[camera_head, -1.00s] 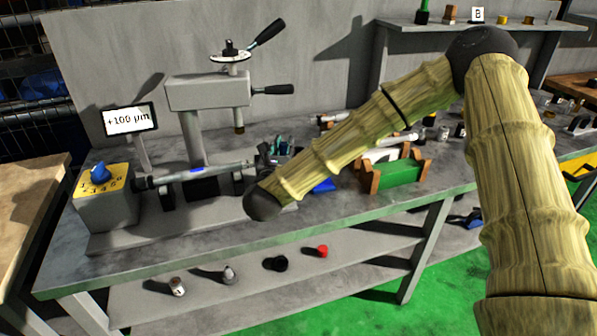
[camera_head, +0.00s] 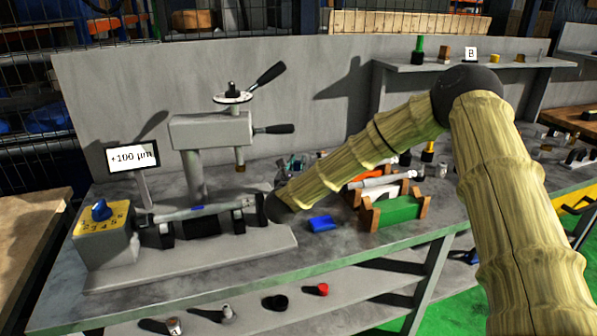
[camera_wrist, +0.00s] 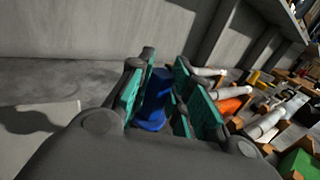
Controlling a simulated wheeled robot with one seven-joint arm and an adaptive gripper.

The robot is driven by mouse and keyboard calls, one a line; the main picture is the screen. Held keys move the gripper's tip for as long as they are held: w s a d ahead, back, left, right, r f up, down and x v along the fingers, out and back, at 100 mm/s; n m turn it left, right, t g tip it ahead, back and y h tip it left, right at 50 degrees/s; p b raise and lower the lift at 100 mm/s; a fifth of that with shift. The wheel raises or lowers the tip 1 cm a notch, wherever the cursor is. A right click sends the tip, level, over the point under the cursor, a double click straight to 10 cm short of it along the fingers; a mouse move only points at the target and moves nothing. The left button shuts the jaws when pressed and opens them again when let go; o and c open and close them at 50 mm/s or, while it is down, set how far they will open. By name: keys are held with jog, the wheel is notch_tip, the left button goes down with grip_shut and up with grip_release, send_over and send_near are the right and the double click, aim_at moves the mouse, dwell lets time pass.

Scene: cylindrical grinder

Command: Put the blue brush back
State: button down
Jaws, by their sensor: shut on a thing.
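My gripper (camera_wrist: 168,98) is shut on a blue thing, which I take to be the blue brush (camera_wrist: 155,98); it stands between the teal finger pads in the wrist view. Its lower end is hidden by the gripper body. In the head view my gripper (camera_head: 287,168) is above the bench, right of the grinder, partly behind my arm. The brush cannot be made out there.
The grinder (camera_head: 210,130) with its levers and the dial box (camera_head: 103,235) stand at left. A green block in a wooden holder (camera_head: 395,210) and white cylinders in cradles (camera_head: 380,180) are at right. A wall shelf (camera_head: 470,65) holds several small items.

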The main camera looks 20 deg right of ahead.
jog(key=shift+x, duration=1)
notch_tip(320, 180, down, 4)
jog(key=shift+r+p, duration=0.2)
jog(key=shift+p, duration=0.4)
jog(key=shift+f+b, duration=0.55)
jog(key=shift+b, duration=0.2)
jog(key=c, duration=1.3)
grip_release()
jog(key=shift+s, duration=0.1)
jog(key=shift+r, duration=0.1)
